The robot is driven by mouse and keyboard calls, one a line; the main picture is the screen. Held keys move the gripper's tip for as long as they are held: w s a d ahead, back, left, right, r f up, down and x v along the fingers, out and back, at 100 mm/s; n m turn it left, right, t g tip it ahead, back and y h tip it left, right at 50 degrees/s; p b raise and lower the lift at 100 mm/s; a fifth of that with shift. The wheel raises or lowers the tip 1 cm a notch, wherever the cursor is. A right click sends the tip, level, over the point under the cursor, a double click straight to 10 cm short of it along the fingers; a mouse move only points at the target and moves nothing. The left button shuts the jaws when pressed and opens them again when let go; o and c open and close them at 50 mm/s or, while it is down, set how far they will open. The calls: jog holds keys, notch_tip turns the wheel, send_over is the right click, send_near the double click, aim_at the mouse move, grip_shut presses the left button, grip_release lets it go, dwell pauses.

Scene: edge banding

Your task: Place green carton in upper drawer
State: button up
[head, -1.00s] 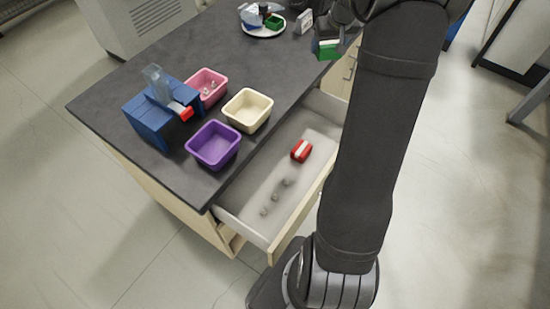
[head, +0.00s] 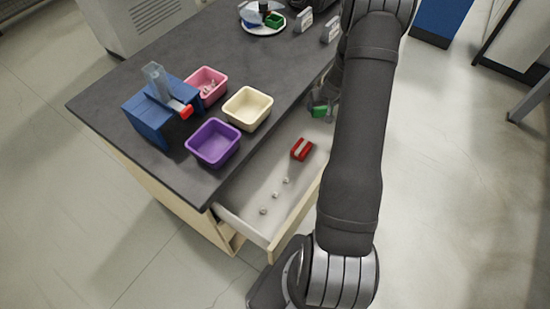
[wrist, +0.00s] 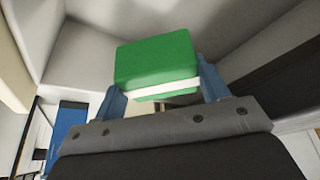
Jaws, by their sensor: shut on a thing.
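The green carton (head: 319,110), green with a white band, is held between the fingers of my gripper (head: 322,104) at the far end of the open upper drawer (head: 240,202). In the wrist view the carton (wrist: 158,62) sits between the two blue-grey fingers of my gripper (wrist: 163,88), with pale drawer walls around it. My arm hides part of the drawer's right side. Whether the carton touches the drawer floor cannot be told.
A red carton (head: 302,149) and several small pale pieces (head: 275,195) lie in the drawer. Purple (head: 213,143), cream (head: 248,108) and pink (head: 206,84) bins and a blue device (head: 150,115) stand on the dark countertop (head: 120,95) beside it.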

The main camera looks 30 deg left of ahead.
send_near(315, 130)
jog(key=x, duration=0.5)
jog(key=shift+w+a+f, duration=0.1)
jog(key=shift+a+f, duration=0.05)
jog(key=shift+f, duration=0.2)
jog(key=o, duration=1)
jog(key=v, duration=1.2)
jog(key=shift+r, duration=0.2)
jog(key=shift+f, duration=0.1)
jog(key=x, duration=1.2)
jog(key=shift+f, duration=0.15)
